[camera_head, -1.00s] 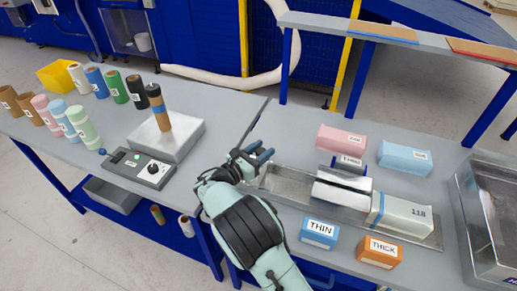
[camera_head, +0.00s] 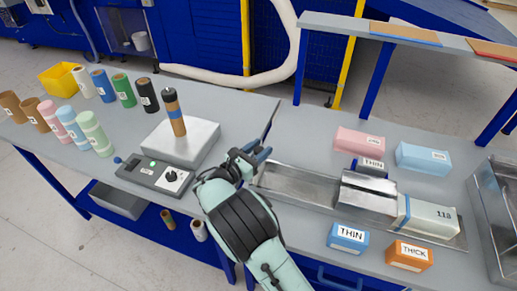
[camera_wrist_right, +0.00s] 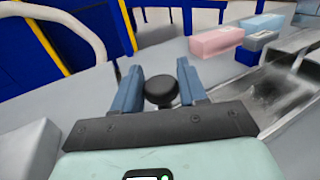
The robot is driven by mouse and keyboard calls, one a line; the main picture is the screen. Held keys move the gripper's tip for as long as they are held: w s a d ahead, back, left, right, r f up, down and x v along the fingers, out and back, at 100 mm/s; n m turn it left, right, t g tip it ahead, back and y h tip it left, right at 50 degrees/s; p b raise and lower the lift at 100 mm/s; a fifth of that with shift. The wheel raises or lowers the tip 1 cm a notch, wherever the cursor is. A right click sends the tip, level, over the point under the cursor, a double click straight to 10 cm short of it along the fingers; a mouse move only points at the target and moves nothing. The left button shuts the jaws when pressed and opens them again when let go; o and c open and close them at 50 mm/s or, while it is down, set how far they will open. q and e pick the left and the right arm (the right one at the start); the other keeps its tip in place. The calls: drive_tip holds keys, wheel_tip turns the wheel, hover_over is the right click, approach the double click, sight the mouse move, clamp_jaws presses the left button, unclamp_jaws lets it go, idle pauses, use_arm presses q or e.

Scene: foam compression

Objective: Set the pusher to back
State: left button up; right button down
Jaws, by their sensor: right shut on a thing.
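A grey metal trough (camera_head: 300,187) runs along the right table. A shiny metal block (camera_head: 368,192) sits in it beside a pale foam block marked 118 (camera_head: 425,216). My right gripper (camera_head: 256,158) is at the trough's left end. In the right wrist view its blue fingers (camera_wrist_right: 160,84) stand on either side of a round black knob (camera_wrist_right: 161,90), shut on it. The knob's stem and what it joins are hidden. I cannot tell for sure which part is the pusher. My left gripper is out of view.
Pink (camera_head: 360,141) and light blue (camera_head: 423,157) foam blocks lie behind the trough; blue THIN (camera_head: 348,238) and orange THICK (camera_head: 408,256) blocks lie in front. A metal tray (camera_head: 493,215) is at right. A control box (camera_head: 155,176) and several rolls (camera_head: 97,132) are at left.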

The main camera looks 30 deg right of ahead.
drive_tip(key=shift+w+a+r, duration=0.1)
drive_tip(key=shift+w+a, duration=0.05)
drive_tip(key=shift+a, duration=0.1)
drive_tip(key=c, duration=0.8)
unclamp_jaws()
drive_tip(key=shift+w, duration=0.1)
drive_tip(key=b+v, duration=0.1)
drive_tip(key=v, duration=1.2)
drive_tip(key=shift+a, duration=0.25)
